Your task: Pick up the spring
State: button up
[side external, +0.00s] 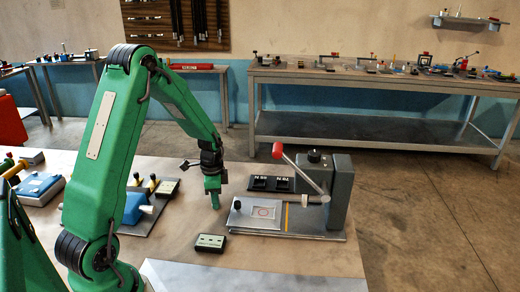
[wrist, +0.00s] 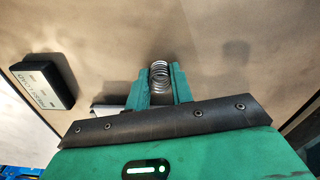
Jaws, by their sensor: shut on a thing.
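The spring (wrist: 159,76) is a small silver metal coil. In the wrist view it sits between the two green fingers of my gripper (wrist: 159,88), which is shut on it.
A black block with a pale label (side external: 209,243) lies near my gripper; the wrist view shows it at left (wrist: 42,80). A grey press with a red-knobbed lever (side external: 340,195) stands to the right. A blue device (side external: 134,207) is left.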

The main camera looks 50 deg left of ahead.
jog(key=shift+r, duration=0.1)
grip_shut()
jog(key=shift+r, duration=0.5)
notch_tip(320, 180, up, 3)
jog(key=shift+d+r, duration=0.1)
jog(key=d+r, duration=0.6)
jog(key=d, duration=0.5)
jog(key=shift+s+d+r, duration=0.25)
jog(key=shift+s+r, duration=0.05)
jog(key=shift+s, duration=0.05)
